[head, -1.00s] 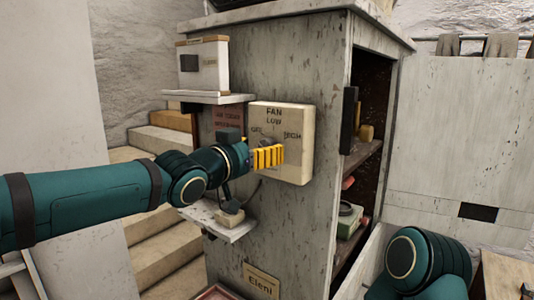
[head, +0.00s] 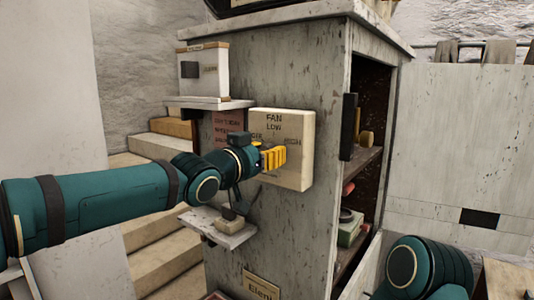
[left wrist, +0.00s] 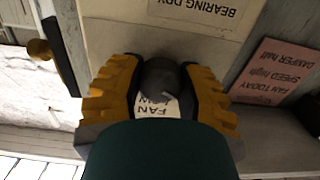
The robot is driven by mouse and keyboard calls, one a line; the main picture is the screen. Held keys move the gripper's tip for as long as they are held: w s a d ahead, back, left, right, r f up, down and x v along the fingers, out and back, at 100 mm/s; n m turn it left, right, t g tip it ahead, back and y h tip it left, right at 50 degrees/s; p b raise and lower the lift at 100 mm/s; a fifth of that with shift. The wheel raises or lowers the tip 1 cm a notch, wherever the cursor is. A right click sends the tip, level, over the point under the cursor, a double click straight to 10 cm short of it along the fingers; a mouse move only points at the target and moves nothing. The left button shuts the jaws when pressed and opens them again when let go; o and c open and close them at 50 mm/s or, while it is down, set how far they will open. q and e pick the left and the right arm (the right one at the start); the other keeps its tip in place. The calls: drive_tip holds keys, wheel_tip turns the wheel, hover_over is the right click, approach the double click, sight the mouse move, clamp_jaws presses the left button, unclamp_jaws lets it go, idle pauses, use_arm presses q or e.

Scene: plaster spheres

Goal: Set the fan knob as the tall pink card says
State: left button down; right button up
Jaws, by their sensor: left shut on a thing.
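The fan panel (head: 295,170) is a cream box on the side of a grey cabinet, marked FAN, LOW and HIGH, with another label partly covered. My left gripper (head: 273,157) is against its face and hides the knob in the head view. In the left wrist view the dark round knob (left wrist: 161,78) sits between the yellow fingers of my left gripper (left wrist: 160,88), which is shut on it. I cannot tell where the knob points. The pink card (left wrist: 275,72) appears upside down there and reads FAN TODAY, SPEED high, DAMPER half. In the head view the pink card (head: 228,121) is partly covered.
A white box (head: 205,70) stands on a small shelf (head: 210,103) left of the panel. A lower shelf (head: 228,235) is below my gripper. The cabinet's open side holds items on shelves (head: 362,160). A card reading Eleni (head: 260,283) is low on the cabinet.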

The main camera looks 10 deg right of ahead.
use_arm(q)
drive_tip(key=shift+m, duration=0.3)
drive_tip(key=m, duration=1.1)
drive_tip(key=shift+m+b, duration=0.35)
drive_tip(key=shift+m, duration=0.05)
drive_tip(key=m+b, duration=0.1)
drive_tip(key=m, duration=0.5)
drive_tip(key=m+b, duration=0.1)
drive_tip(key=m, duration=0.4)
drive_tip(key=shift+m, duration=0.4)
drive_tip(key=c, duration=0.5)
unclamp_jaws()
